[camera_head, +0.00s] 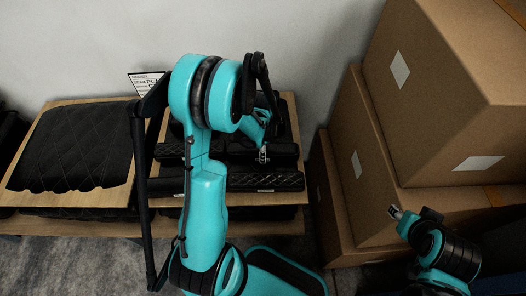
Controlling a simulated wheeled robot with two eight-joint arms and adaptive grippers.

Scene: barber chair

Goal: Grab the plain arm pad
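Several long black pads lie on a wooden shelf behind my raised teal arm. The front pad (268,181) has a quilted-looking face and a small pale label. Another dark pad (281,153) lies behind it and looks smoother; my arm covers much of both, so I cannot tell for sure which is the plain arm pad. My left gripper (263,154) is small in view, over the pads, pointing down; its fingers are too unclear to tell whether it is open or touching a pad. My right arm is at the lower right, with a small metallic tip (395,212); its finger state is unclear.
A large quilted black cushion (75,150) lies on the wooden shelf (60,212) at left. A white sign (150,80) is partly hidden by my arm. Stacked cardboard boxes (455,90) fill the right side. Grey floor (60,262) shows in front of the shelf.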

